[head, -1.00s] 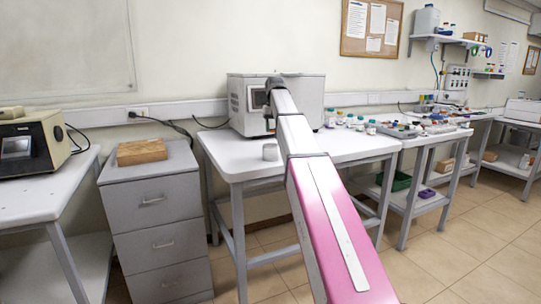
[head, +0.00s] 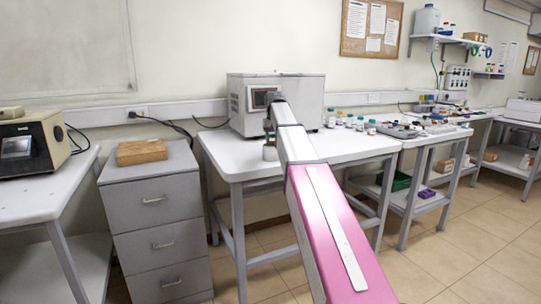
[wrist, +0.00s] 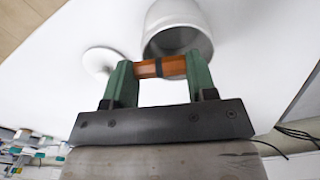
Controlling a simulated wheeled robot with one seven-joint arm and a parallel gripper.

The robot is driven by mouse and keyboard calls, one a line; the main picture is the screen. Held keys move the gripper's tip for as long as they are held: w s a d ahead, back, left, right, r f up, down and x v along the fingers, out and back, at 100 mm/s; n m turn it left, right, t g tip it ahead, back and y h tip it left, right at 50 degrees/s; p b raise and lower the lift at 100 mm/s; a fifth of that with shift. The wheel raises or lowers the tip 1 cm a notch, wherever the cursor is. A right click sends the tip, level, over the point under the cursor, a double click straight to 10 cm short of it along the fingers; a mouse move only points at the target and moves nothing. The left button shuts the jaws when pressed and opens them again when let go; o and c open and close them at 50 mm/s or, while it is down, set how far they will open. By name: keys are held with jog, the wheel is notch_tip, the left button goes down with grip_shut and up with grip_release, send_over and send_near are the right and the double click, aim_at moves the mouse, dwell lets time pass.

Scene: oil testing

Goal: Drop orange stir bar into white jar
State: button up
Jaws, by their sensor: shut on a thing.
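The orange stir bar (wrist: 149,69), with a dark band around its middle, is held crosswise between the two green fingers of my gripper (wrist: 160,70) in the wrist view. My gripper is shut on it. The white jar (wrist: 178,20) is open, and its mouth faces my gripper just beyond the stir bar. The bar overlaps the near edge of the mouth in the picture; I cannot tell its height above the rim. In the head view the jar (head: 270,153) stands on the white table, partly hidden by my arm. The stir bar cannot be made out there.
A white round disc, perhaps the jar's lid (wrist: 103,61), lies on the table beside the jar. A grey boxy instrument (head: 308,102) stands at the back of the table (head: 225,150). Several small bottles (head: 350,122) stand to the right. The table's front left is clear.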

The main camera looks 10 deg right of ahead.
jog(key=o, duration=1)
